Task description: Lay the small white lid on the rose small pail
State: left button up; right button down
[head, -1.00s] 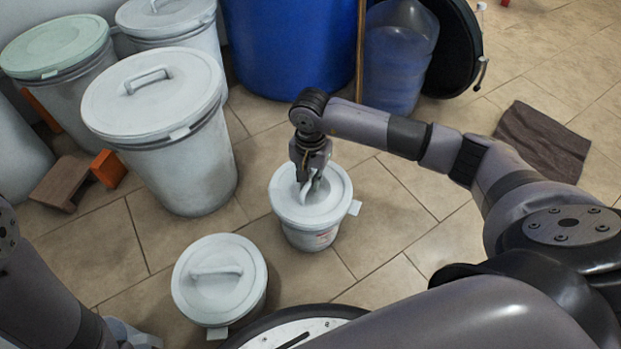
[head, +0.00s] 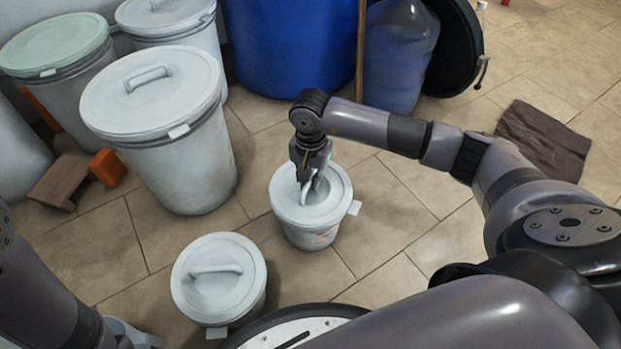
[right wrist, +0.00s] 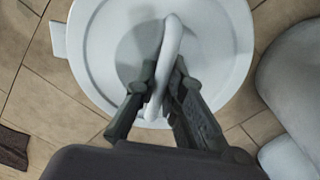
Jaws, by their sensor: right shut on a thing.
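My right gripper (head: 312,190) is shut on the raised handle of the small white lid (head: 287,207). The lid lies level over the mouth of a small pail (head: 312,237), with its tab sticking out at the right. I cannot tell whether it is fully seated. In the right wrist view the fingers (right wrist: 162,110) straddle the lid's handle (right wrist: 172,45), and the lid (right wrist: 215,50) hides the pail's mouth. My left gripper is not in view; only part of my left arm shows.
Another small lidded pail (head: 218,280) stands at the front left. A large lidded drum (head: 175,160) stands behind it. More drums, a blue barrel (head: 290,45) and an orange block (head: 108,168) are further back. A brown cloth (head: 543,145) lies at the right.

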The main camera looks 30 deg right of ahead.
dwell(0.3)
jog(key=c, duration=1.6)
grip_release()
jog(key=o, duration=0.5)
